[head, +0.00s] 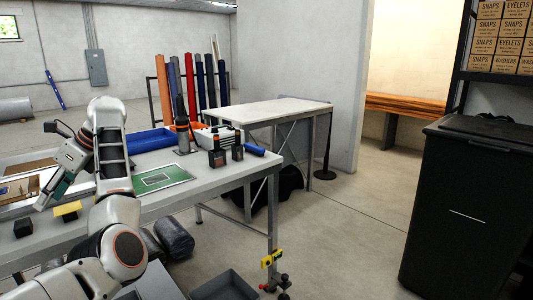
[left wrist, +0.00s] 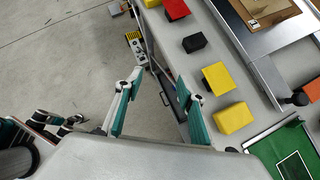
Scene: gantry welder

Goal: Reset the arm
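My left arm (head: 112,160) comes in from the left, bent, with its upper links raised over the near left part of the workbench. My left gripper (head: 50,194) hangs at the left side of the head view. In the left wrist view its two teal-padded fingers stand apart and the gripper (left wrist: 158,82) is open, with nothing between the fingers. The floor and the bench edge show past them. My right arm and right gripper are not in view.
The workbench (head: 222,174) carries a yellow block (left wrist: 234,118), black block (left wrist: 194,42), red block (left wrist: 176,9), green-framed board (head: 160,179), blue tray (head: 150,140) and dark tools. A black bin (head: 467,205) stands right. The middle floor is clear.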

